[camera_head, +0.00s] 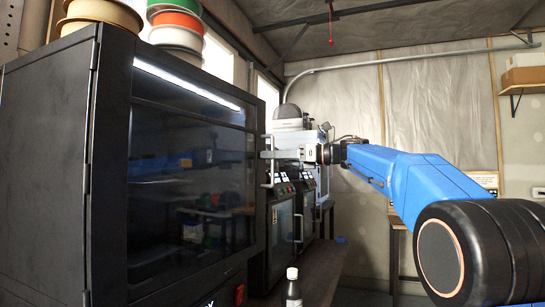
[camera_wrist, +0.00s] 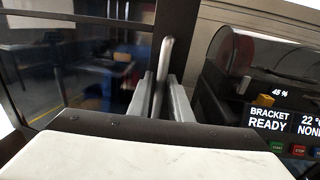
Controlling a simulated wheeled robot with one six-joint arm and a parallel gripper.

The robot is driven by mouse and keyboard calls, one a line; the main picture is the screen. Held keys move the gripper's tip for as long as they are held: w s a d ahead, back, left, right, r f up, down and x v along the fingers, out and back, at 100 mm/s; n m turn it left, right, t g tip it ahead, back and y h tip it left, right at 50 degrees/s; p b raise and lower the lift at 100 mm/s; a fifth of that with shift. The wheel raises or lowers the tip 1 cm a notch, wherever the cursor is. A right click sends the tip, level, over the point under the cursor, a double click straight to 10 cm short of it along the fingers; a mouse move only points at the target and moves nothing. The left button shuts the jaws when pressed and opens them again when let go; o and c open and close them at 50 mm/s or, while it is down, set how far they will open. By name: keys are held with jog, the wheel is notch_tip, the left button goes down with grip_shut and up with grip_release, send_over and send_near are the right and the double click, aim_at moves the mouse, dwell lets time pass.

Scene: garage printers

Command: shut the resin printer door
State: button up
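A large black printer cabinet (camera_head: 60,170) with a dark glass door (camera_head: 190,190) fills the left of the head view. I cannot read a label that says whether it is the resin printer, or tell whether its door is fully flush. A metal bar handle (camera_head: 268,172) stands at the door's right edge. My gripper (camera_head: 272,154) reaches in from the right at the handle's upper part. In the wrist view, the handle (camera_wrist: 162,70) stands between the two fingers of my gripper (camera_wrist: 161,95), which look closed against it. The door glass (camera_wrist: 70,65) is left of it there.
More dark printers (camera_head: 283,230) with handles stand beyond the cabinet. A display panel (camera_wrist: 270,118) reading "BRACKET READY" is close on the right in the wrist view. Filament spools (camera_head: 177,25) sit on top.

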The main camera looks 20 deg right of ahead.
grip_shut()
jog(key=shift+a, duration=0.1)
jog(key=w+a, duration=0.3)
jog(key=shift+w+a, duration=0.15)
jog(key=shift+w, duration=0.1)
grip_release()
jog(key=shift+s, duration=0.1)
jog(key=v, duration=1.7)
